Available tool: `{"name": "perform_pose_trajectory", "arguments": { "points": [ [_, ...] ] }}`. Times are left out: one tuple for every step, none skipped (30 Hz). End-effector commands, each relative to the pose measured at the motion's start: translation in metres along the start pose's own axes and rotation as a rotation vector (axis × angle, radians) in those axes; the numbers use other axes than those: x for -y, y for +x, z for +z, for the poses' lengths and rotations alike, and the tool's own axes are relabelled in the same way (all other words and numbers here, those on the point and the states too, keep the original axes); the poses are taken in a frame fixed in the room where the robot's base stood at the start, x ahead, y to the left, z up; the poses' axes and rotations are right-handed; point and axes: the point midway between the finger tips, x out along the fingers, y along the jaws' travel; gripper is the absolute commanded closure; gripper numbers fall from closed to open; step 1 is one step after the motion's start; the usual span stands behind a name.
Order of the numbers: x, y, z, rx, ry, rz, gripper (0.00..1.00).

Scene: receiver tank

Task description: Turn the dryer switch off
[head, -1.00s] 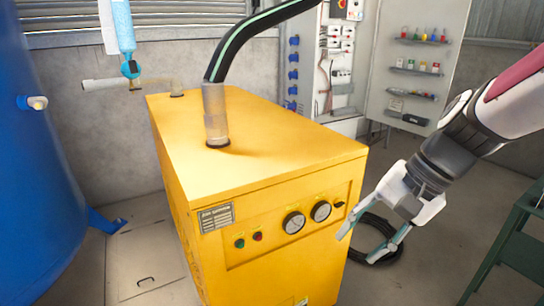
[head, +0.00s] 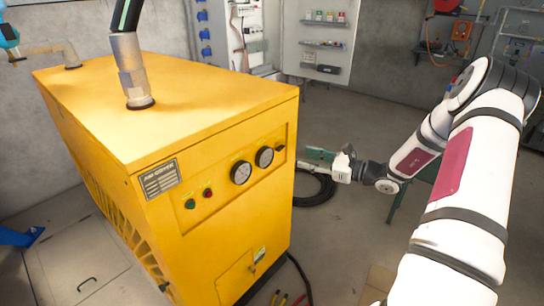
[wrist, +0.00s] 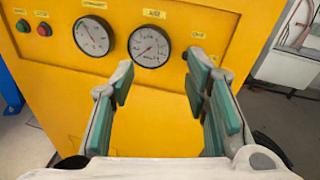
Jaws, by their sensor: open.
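The yellow air dryer (head: 180,120) stands at the left in the head view. Its front panel carries a small black switch (head: 280,148) at the right end, beside two round gauges. In the wrist view the dark switch (wrist: 187,54) shows under a yellow label at the tip of the right finger, which partly hides it. My gripper (wrist: 160,82) is open and empty, its green-padded fingers facing the panel below the right gauge (wrist: 149,46). In the head view my gripper (head: 318,156) is just right of the panel; whether it touches the switch I cannot tell.
A green button (head: 190,204) and a red button (head: 207,193) sit left of the gauges (head: 241,172). A pipe (head: 133,75) rises from the dryer's top. A coiled black hose (head: 318,192) lies on the floor behind my gripper. Floor right of the dryer is mostly clear.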

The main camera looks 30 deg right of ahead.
Motion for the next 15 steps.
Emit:
{"name": "perform_pose_trajectory", "arguments": {
  "points": [
    [0.013,-0.008,-0.017,0.022,0.044,-0.057,0.57],
    [0.019,-0.012,-0.023,0.033,0.065,-0.084,0.57],
    [0.027,-0.017,-0.03,0.046,0.089,-0.117,0.57],
    [0.031,-0.02,-0.035,0.054,0.103,-0.137,0.57],
    [0.035,-0.023,-0.038,0.061,0.116,-0.154,0.57],
    [0.038,-0.026,-0.042,0.067,0.127,-0.17,0.57],
    [0.041,-0.027,-0.044,0.071,0.134,-0.179,0.57],
    [0.042,-0.027,-0.045,0.074,0.138,-0.186,0.57],
    [0.043,-0.026,-0.046,0.076,0.141,-0.19,0.57],
    [0.044,-0.025,-0.046,0.076,0.142,-0.191,0.57],
    [0.044,-0.022,-0.046,0.076,0.142,-0.191,0.57],
    [0.045,-0.018,-0.045,0.076,0.141,-0.189,0.57],
    [0.045,-0.014,-0.045,0.076,0.14,-0.189,0.57],
    [0.046,-0.01,-0.044,0.076,0.14,-0.188,0.57],
    [0.047,-0.003,-0.044,0.076,0.14,-0.187,0.57]
  ]
}}
